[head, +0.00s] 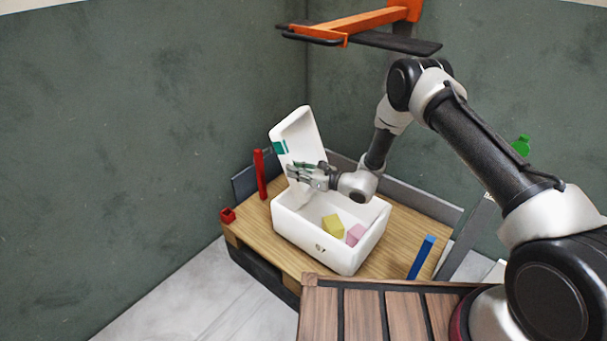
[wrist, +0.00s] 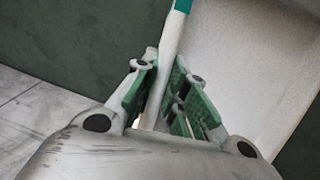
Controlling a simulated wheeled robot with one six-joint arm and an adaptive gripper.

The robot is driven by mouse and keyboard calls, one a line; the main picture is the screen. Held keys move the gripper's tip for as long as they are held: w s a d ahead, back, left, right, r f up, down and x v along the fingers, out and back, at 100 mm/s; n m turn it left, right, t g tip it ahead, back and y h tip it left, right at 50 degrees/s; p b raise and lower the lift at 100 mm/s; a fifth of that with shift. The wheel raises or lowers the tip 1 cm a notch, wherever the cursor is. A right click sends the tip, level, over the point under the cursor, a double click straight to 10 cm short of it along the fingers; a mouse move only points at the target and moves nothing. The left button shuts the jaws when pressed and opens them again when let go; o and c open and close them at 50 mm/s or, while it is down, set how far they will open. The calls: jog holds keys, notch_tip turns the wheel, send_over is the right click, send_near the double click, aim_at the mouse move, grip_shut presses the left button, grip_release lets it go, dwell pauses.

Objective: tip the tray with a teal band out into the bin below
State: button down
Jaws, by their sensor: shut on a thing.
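A white tray (head: 301,132) with a teal band (head: 280,147) is tilted steeply over the left end of a white bin (head: 318,250). In the head view my gripper (head: 303,175) is at the tray's lower part. In the wrist view the green-padded fingers of my gripper (wrist: 160,95) are shut on the tray's wall (wrist: 171,45), and the teal band (wrist: 183,5) shows at the top. The bin below holds a yellow block (head: 333,225) and a pink block (head: 355,234). I see nothing inside the tray in the head view; its lower part is hidden.
The bin stands on a wooden table (head: 262,232). A tall red block (head: 260,173), a small red piece (head: 228,215) and a blue block (head: 421,257) are around it. An orange press frame (head: 360,20) with a dark plate hangs above. A slatted wooden surface (head: 365,312) is in front.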

jog(key=shift+w+a+f+g+h, duration=0.65)
jog(key=shift+a+f+g+h, duration=0.3)
jog(key=shift+a+f+h, duration=0.8)
jog(key=shift+w+a+f+g+h, duration=0.6)
jog(key=shift+a+f+g+h, duration=0.45)
jog(key=shift+f+h, duration=1.1)
jog(key=shift+w+a+f+g+h, duration=0.75)
jog(key=shift+a+f+h, duration=0.85)
jog(key=shift+h, duration=0.8)
jog(key=shift+s+r, duration=0.1)
